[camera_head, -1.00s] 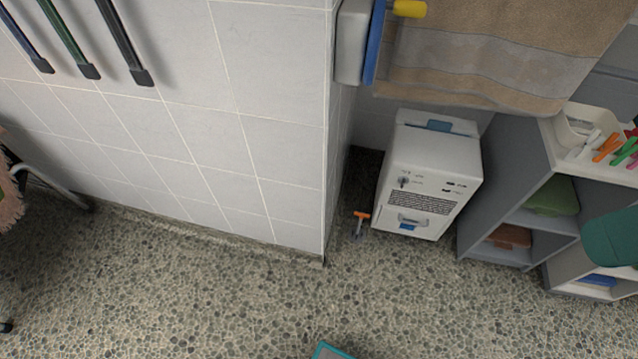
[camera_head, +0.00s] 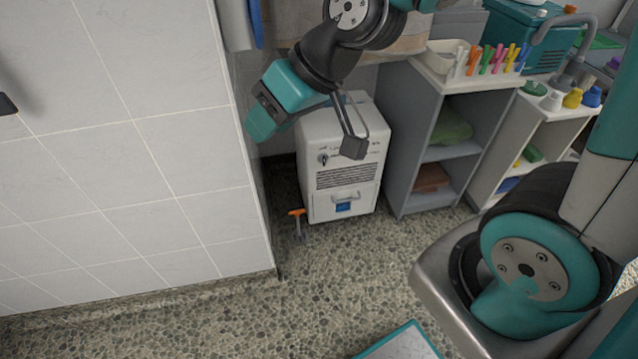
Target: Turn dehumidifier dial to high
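The dehumidifier (camera_head: 318,185) is a white box standing on the floor between the tiled wall and a grey shelf. Its dial (camera_head: 323,158) is a small dark knob at the upper left of the front face; its setting is too small to read. My gripper (camera_head: 354,147) hangs in front of the dehumidifier's upper part, to the right of the dial in the picture. Its thin dark finger frame and pad cover part of the front panel. I cannot tell whether the fingers are apart or whether they touch the box.
The tiled wall corner (camera_head: 262,200) is close on the left. The grey shelf (camera_head: 402,150) stands close on the right. A small orange-handled tool (camera_head: 297,213) is by the dehumidifier's left foot. A teal-edged flat object (camera_head: 400,345) lies in front. Open floor lies between.

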